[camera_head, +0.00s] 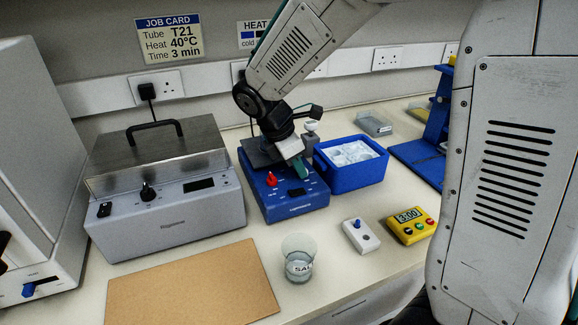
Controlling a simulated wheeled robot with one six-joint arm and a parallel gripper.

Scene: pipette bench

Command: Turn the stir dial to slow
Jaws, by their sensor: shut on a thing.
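The blue stirrer unit (290,208) stands on the bench with a dark top plate (258,153) and a red dial (271,180) on the left of its sloping front. My gripper (299,168) reaches down over the right part of that front panel. Its teal fingertip shows against the panel. The gripper is shut, on what seems to be the stir dial, which the fingers hide. I cannot read the dial's setting or the panel's small markings.
A grey water bath (165,215) stands left of the stirrer and a blue ice tub (350,178) close on its right.

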